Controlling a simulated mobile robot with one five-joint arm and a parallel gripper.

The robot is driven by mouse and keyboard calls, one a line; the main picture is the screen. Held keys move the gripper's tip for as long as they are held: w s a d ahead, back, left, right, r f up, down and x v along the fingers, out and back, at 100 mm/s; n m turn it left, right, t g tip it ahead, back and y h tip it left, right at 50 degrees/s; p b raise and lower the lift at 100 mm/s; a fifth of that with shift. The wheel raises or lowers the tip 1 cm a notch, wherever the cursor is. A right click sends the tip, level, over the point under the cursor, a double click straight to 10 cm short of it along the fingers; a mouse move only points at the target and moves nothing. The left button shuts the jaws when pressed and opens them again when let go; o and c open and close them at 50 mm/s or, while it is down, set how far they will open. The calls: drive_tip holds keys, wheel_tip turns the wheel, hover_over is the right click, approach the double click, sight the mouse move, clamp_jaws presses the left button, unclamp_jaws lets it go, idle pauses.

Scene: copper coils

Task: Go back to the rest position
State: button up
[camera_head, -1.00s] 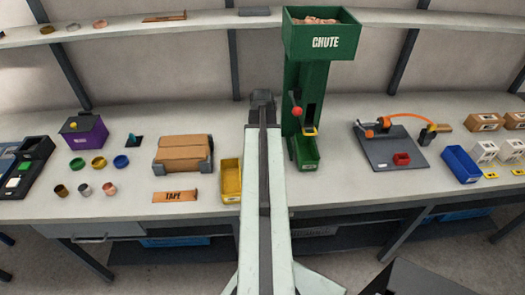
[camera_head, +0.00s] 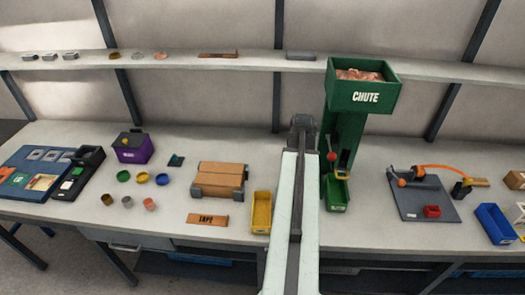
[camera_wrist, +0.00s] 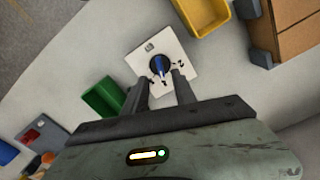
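My gripper (camera_wrist: 159,80) shows in the wrist view with its two dark fingers apart and nothing visibly held. Past the fingertips is a white square plate (camera_wrist: 177,44) with a blue knob (camera_wrist: 160,63) and small dark marks. I cannot tell how far below the fingers the knob is. In the head view my pale arm reaches straight over the bench and hides the plate.
A green chute tower (camera_head: 362,95) stands just right of my arm. A yellow bin (camera_head: 262,212) is close to its left, beside a wooden box (camera_head: 219,178). A shelf (camera_head: 180,61) runs behind. A board with an orange arm (camera_head: 420,195) lies right.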

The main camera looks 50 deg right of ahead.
drive_tip(key=w+a+f+n+b, duration=0.2)
drive_tip(key=w+a+n, duration=0.4)
drive_tip(key=w+a, duration=1.6)
drive_tip(key=a+n, duration=0.8)
drive_tip(key=a, duration=1.9)
drive_tip(key=shift+f+n+b, duration=0.35)
drive_tip(key=shift+n, duration=0.05)
drive_tip(key=shift+a, duration=0.1)
